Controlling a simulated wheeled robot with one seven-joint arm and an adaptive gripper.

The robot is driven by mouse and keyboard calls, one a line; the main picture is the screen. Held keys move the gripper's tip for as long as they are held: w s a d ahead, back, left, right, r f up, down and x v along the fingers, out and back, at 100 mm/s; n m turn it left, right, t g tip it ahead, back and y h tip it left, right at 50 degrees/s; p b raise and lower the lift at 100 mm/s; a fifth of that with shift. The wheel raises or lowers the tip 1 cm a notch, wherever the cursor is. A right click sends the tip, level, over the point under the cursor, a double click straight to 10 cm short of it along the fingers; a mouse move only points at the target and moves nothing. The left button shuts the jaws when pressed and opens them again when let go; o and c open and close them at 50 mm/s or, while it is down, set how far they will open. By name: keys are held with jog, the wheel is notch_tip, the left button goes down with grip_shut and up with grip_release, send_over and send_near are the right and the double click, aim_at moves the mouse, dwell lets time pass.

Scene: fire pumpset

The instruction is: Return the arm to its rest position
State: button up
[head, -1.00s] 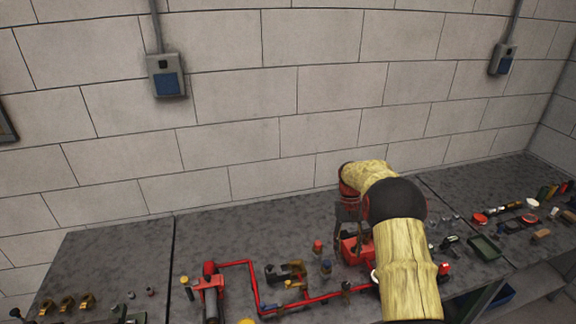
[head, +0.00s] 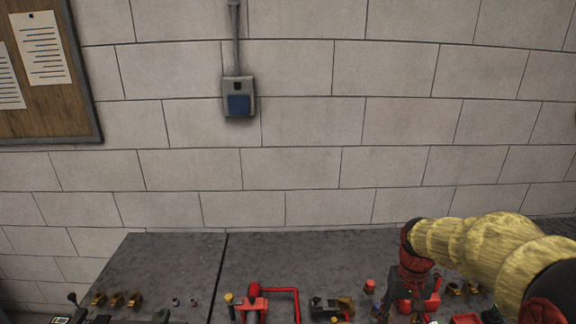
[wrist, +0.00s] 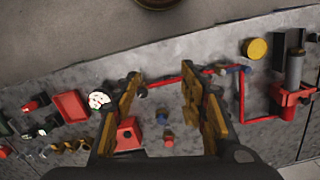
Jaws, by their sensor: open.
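My arm, in a yellow sleeve with dark red and black joints, enters the head view from the lower right. My gripper (head: 408,303) hangs down from it over the workbench, in front of the red pump parts. In the wrist view my gripper (wrist: 162,76) has its two fingers spread wide, with nothing held between them. Below and between the fingers show the grey bench top, a red block (wrist: 128,134), a small blue-topped part (wrist: 162,117) and a small red-topped part (wrist: 168,141). The gap between fingertips and bench is hard to judge.
Red piping (head: 285,291) runs along the bench (head: 168,262). Brass fittings (head: 118,299) stand at the left. The wrist view shows a red tray (wrist: 70,106) and a yellow disc (wrist: 256,49). A block wall with a switch box (head: 238,98) and notice board (head: 98,110) stands behind.

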jog(key=s+a+r+n+t+b, duration=0.1)
jog(key=s+a+r+t+b, duration=0.2)
jog(key=s, duration=0.5)
jog(key=s+a+r+t+b, duration=0.3)
jog(key=s+a+b, duration=0.1)
jog(key=s, duration=0.5)
jog(key=shift+s+a+r+n, duration=0.25)
jog(key=shift+a+n, duration=0.15)
jog(key=shift+a, duration=0.25)
